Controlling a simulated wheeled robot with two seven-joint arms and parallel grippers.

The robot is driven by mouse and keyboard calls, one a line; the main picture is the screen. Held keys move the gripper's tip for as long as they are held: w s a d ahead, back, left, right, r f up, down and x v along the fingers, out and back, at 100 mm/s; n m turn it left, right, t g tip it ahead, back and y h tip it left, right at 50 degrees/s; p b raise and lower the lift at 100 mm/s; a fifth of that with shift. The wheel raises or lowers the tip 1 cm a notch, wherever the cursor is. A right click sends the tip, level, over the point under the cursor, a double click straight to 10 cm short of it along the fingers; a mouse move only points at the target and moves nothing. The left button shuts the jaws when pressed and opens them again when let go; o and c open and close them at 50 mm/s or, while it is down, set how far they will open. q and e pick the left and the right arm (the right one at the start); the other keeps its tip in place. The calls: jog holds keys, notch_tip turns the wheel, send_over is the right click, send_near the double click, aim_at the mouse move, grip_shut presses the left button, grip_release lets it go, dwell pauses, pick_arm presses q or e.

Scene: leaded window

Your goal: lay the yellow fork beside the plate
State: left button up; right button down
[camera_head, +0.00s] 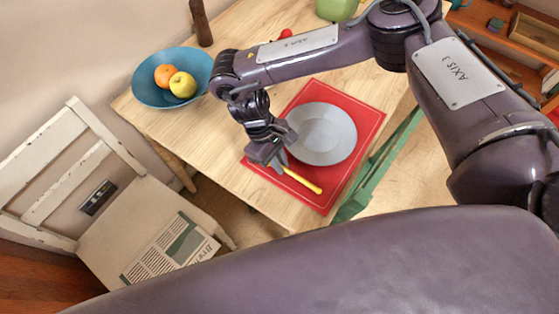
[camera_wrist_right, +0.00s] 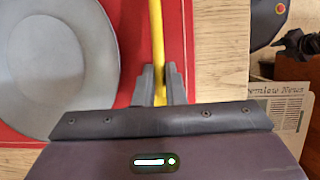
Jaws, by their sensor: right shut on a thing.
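The yellow fork (camera_head: 303,181) is on or just above the red placemat (camera_head: 313,196), beside the grey plate (camera_head: 325,134) on its near side; I cannot tell if it touches the mat. My right gripper (camera_head: 279,160) is shut on the fork near one end. In the right wrist view, the fingers (camera_wrist_right: 157,85) close around the yellow handle (camera_wrist_right: 157,35), and the plate (camera_wrist_right: 62,70) lies to the left, apart from the fork. The fork's far end is hidden by the gripper. My left gripper is not in view.
A blue bowl (camera_head: 147,91) with an orange and a yellow fruit stands at the table's left. A brown pepper mill (camera_head: 200,23) and a green container (camera_head: 336,9) stand at the back. A white chair (camera_head: 100,232) with a newspaper is near the table's left edge.

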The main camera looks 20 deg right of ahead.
jog(key=shift+f, duration=0.15)
jog(key=c, duration=1.5)
grip_release()
jog(key=v, duration=1.2)
